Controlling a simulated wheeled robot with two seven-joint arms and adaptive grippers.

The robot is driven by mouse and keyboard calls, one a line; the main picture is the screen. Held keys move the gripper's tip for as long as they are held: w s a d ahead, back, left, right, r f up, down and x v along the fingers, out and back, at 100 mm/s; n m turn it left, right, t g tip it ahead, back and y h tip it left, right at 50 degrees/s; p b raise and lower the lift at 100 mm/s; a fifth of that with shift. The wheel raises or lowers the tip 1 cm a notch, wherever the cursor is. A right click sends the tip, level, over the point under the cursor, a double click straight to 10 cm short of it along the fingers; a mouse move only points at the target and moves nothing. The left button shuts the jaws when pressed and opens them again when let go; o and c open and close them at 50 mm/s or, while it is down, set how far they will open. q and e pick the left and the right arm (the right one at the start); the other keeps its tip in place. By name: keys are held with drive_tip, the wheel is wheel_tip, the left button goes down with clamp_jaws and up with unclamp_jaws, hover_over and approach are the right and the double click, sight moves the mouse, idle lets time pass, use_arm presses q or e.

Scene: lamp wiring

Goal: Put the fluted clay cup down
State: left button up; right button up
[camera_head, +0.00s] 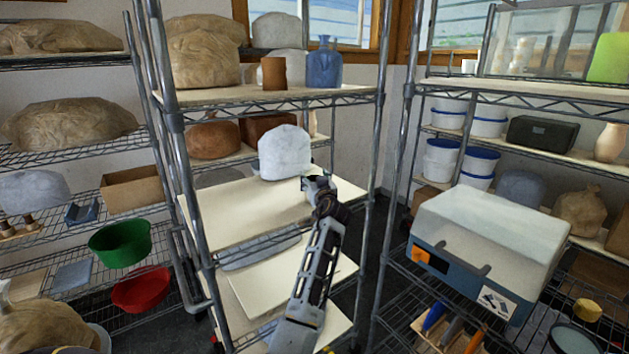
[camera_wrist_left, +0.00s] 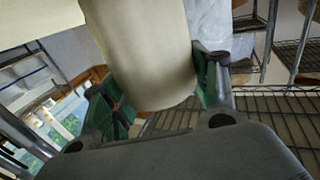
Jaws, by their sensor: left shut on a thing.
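My left gripper (camera_head: 318,184) is over the middle shelf board (camera_head: 235,212) of the centre rack, near its right side. In the left wrist view its two green-padded fingers (camera_wrist_left: 160,95) are shut on a pale cream, round-sided clay cup (camera_wrist_left: 145,45), seen close up. Its fluting is not clear, and its far end runs out of the picture. In the head view the gripper hides most of the cup. I cannot tell whether the cup touches the board. My right gripper is not in view.
A whitish wrapped lump (camera_head: 285,152) stands on the board just behind the gripper. Rack posts stand on both sides. The board's left and front parts are bare.

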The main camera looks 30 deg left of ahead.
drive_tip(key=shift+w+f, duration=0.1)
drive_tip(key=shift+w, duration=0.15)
use_arm(q)
drive_tip(key=o, duration=1.2)
drive_tip(key=shift+f, duration=0.1)
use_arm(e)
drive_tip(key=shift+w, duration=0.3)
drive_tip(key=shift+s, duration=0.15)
